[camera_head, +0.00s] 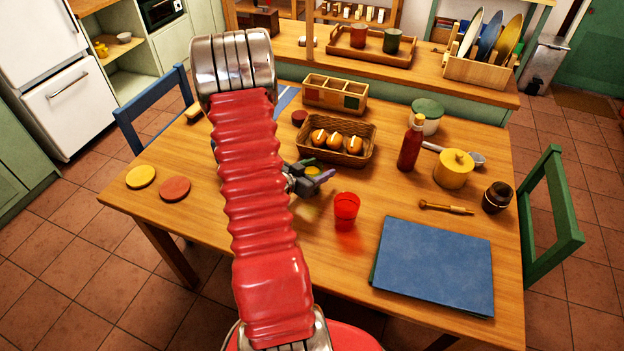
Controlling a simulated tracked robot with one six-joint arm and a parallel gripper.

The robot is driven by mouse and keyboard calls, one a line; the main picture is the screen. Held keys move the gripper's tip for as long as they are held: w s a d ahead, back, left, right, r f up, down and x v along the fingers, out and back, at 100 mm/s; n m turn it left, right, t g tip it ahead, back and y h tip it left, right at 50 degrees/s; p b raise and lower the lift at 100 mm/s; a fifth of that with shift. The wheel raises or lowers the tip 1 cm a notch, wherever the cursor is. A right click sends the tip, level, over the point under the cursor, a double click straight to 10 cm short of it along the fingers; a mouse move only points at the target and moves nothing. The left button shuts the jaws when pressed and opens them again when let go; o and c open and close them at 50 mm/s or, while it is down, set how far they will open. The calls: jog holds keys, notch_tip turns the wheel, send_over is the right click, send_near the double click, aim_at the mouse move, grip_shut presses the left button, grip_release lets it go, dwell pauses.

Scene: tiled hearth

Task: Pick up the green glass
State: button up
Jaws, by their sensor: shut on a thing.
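My gripper (312,177) is over the middle of the table, partly behind my red arm. It is shut on a small yellow-green thing (312,170), seemingly the green glass; the fingers and arm hide most of it. A yellowish-green tint lies on the wood just below, so the glass seems to be above the tabletop, though its height is hard to tell. A red glass (346,209) stands upright on the table, to the right of and nearer than my gripper.
A wicker basket of rolls (366,157) is close behind my gripper. A red bottle (411,146), yellow pot (454,169) and blue board (436,265) are to the right. Yellow (140,177) and orange (175,188) coasters are at left. A dark green cup (392,41) stands on the back counter.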

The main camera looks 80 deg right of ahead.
jog(key=shift+r, duration=0.15)
notch_tip(320, 180, up, 10)
dwell(0.8)
jog(key=shift+w, duration=0.1)
dwell(0.4)
